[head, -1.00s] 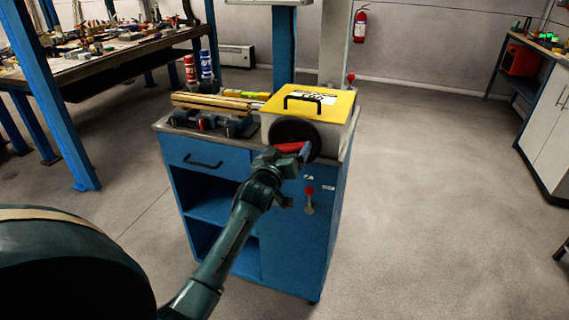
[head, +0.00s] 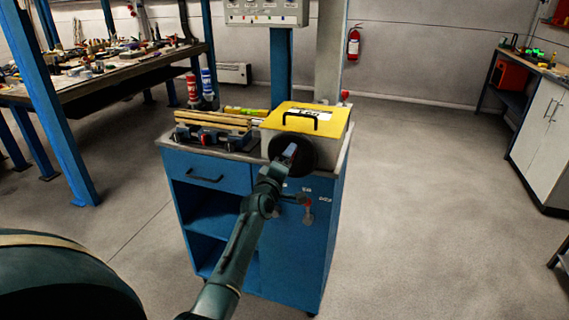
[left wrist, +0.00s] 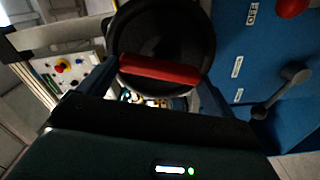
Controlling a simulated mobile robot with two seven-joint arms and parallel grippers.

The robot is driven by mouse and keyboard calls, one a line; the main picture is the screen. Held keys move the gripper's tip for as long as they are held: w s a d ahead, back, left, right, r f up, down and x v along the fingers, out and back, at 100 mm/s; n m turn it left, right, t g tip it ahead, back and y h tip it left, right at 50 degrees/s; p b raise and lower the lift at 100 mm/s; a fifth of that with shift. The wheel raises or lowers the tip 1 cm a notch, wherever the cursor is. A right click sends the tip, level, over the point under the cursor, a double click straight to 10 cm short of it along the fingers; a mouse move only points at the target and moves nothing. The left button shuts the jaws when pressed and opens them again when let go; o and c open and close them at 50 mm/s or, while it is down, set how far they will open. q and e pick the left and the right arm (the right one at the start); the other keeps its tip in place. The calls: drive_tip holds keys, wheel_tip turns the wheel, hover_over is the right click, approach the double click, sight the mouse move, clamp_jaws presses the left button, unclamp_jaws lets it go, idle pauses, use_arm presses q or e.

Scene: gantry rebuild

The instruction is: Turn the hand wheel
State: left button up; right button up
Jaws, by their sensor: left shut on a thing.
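The hand wheel (head: 307,157) is a black disc on the front of a box with a yellow lid (head: 335,117), on top of a blue cabinet (head: 308,245). In the left wrist view the dark wheel (left wrist: 165,32) fills the top middle, with a red handle bar (left wrist: 160,69) across its lower part. My left gripper (head: 290,152) is at the wheel's front face. In the left wrist view its fingers (left wrist: 155,80) flank the red bar at both ends, shut on it. In the head view the gripper hides the bar. My right gripper is in neither view.
A lever with a red knob (head: 308,204) is on the cabinet front below the wheel; a grey lever (left wrist: 281,92) shows in the left wrist view. A vise (head: 210,135) and spray cans (head: 207,84) stand left of the box. The floor at right is clear.

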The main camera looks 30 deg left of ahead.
use_arm(q)
drive_tip(key=shift+d+f+n+p, duration=0.1)
drive_tip(key=shift+n+p, duration=0.35)
drive_tip(key=shift+n, duration=3.45)
drive_tip(key=shift+f+n+p, duration=0.1)
drive_tip(key=shift+n+p, duration=0.35)
drive_tip(key=shift+n, duration=3.45)
drive_tip(key=o, duration=1.1)
drive_tip(key=shift+f, duration=0.1)
